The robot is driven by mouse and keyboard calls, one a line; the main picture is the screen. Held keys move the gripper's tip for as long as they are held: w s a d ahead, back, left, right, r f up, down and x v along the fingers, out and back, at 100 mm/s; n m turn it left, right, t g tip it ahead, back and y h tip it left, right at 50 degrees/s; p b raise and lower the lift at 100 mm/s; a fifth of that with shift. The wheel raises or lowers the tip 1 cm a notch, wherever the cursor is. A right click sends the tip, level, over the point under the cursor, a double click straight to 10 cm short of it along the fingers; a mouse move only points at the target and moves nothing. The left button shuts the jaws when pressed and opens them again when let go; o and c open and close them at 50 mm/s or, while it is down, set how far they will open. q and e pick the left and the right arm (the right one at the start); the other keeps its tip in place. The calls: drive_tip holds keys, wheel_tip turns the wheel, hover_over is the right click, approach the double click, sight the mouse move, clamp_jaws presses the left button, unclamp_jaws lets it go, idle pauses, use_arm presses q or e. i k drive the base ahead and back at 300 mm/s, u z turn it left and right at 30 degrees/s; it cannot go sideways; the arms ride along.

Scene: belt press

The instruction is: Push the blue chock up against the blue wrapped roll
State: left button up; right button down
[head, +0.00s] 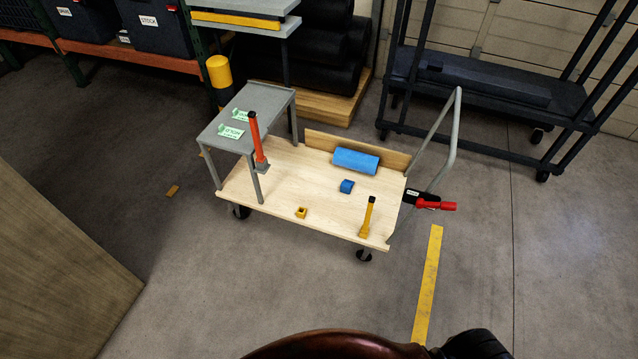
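The blue wrapped roll (356,161) lies on the wooden deck of a cart (290,188), along the upright board at its back edge. The blue chock (347,186) is a small block on the deck, in front of the roll, with a narrow strip of bare deck between them. Neither of my grippers shows in the head view. A dark rounded shape and a black part at the bottom edge cannot be made out clearly.
A grey handle (447,140) and red lever (436,205) are at the right.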

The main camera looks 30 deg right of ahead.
sight(346, 186)
drive_tip(key=z, duration=0.15)
drive_tip(key=i, duration=1)
drive_tip(key=z, duration=0.35)
